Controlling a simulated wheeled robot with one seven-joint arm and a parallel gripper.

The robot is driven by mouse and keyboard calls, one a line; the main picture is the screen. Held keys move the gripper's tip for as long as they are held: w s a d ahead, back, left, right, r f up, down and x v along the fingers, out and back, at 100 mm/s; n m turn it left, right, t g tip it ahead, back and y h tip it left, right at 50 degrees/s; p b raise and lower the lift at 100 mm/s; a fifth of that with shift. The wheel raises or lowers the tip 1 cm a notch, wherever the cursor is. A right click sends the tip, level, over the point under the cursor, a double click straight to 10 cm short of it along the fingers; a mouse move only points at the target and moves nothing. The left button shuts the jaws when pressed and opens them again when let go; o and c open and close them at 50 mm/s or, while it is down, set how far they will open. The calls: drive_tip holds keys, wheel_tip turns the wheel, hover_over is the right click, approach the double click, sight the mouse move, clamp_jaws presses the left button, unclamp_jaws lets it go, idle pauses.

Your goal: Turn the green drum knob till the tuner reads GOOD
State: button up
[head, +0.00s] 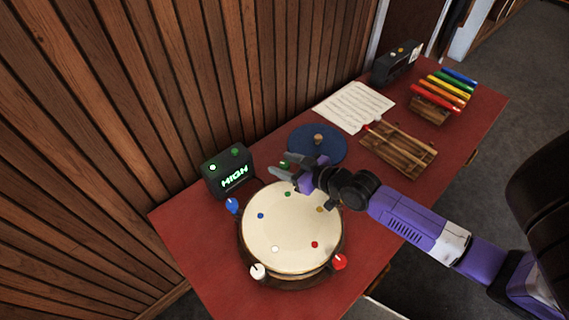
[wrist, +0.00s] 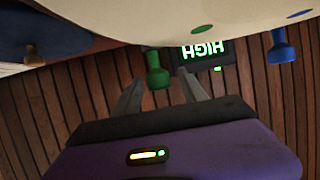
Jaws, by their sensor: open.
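The round drum (head: 290,235) with a cream head stands on the red table. Its green knob (head: 285,164) is at the drum's far edge, partly behind my gripper. In the wrist view the green knob (wrist: 157,72) hangs from the drum rim, just beyond and between my fingertips. My gripper (head: 277,166) is open, its two fingers on either side of the knob's line; I cannot tell whether they touch it. The wrist view also shows the open fingers (wrist: 160,88). The dark tuner (head: 228,173) behind the drum reads HIGH in green; it appears upside down in the wrist view (wrist: 205,52).
Blue (head: 232,206), white (head: 258,271) and red (head: 340,262) knobs ring the drum. A blue round pad (head: 330,143), music sheet (head: 352,106), wooden instrument (head: 415,160) and coloured bars (head: 437,98) lie farther right. A wooden wall (head: 130,110) rises behind the table (head: 190,235).

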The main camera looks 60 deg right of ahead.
drive_tip(key=shift+s, duration=0.1)
drive_tip(key=shift+s+r, duration=0.1)
drive_tip(key=shift+s, duration=0.25)
drive_tip(key=b+v, duration=0.1)
drive_tip(key=v, duration=0.5)
drive_tip(key=shift+s+a+r, duration=0.15)
drive_tip(key=shift+s+r, duration=0.05)
drive_tip(key=shift+s, duration=0.15)
